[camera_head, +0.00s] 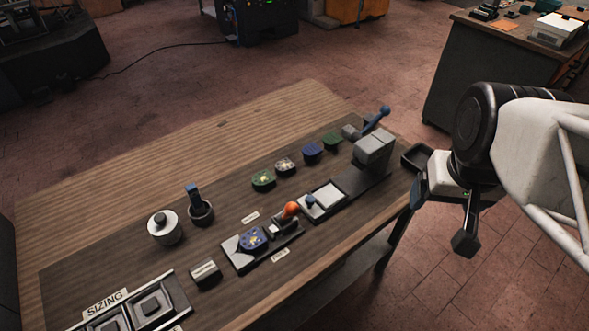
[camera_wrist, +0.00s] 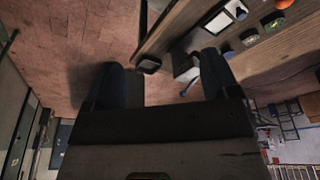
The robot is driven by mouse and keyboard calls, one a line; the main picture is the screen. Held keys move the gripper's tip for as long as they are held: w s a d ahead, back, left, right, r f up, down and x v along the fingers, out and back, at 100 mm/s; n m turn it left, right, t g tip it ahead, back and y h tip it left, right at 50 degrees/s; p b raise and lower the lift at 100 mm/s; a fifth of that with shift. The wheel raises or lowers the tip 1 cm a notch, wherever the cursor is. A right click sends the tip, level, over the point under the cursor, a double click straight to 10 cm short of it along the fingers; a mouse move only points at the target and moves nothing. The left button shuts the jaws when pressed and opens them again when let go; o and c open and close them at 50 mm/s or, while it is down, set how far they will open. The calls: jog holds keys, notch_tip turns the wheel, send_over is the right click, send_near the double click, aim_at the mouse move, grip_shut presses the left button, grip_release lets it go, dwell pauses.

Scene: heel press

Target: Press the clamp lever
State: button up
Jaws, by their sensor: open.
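An orange-tipped lever (camera_head: 291,208), apparently the clamp lever, stands on a small fixture (camera_head: 238,262) at the middle of the bench. A blue piece with pale marks (camera_head: 252,240) sits on that fixture, left of the lever. My gripper (camera_head: 442,218) is open and empty, off the bench's right end, well apart from the lever. In the wrist view its two dark fingers (camera_wrist: 165,75) are spread with nothing between them.
A grey press (camera_head: 374,150) with a blue handle (camera_head: 377,118) stands at the bench's right end, between my gripper and the fixture. A black tray (camera_head: 416,156) sits beside it. A white pad (camera_head: 328,196), green and blue pieces (camera_head: 263,179), and a lidded pot (camera_head: 164,227) are nearby.

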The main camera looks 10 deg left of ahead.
jog(key=shift+a+f, duration=0.1)
jog(key=shift+a, duration=0.05)
jog(key=c, duration=0.5)
jog(key=shift+a+f+y, duration=0.4)
jog(key=shift+a+f, duration=0.05)
jog(key=shift+f, duration=0.05)
jog(key=c, duration=0.5)
jog(key=a+f+y, duration=0.2)
jog(key=a+f, duration=0.1)
jog(key=a+f+m+y, duration=0.1)
jog(key=a+f+y, duration=0.1)
jog(key=a+f, duration=0.1)
jog(key=shift+a+f, duration=0.1)
jog(key=shift+a, duration=0.15)
grip_shut()
jog(key=w+a+f+m+t+y, duration=0.1)
jog(key=a+f+m+t+y, duration=0.1)
jog(key=f, duration=0.5)
jog(key=shift+w+a+m+t+y, duration=0.2)
jog(key=shift+a+m+t+y, duration=0.1)
jog(key=shift+a+m+y, duration=0.75)
jog(key=shift+a, duration=0.2)
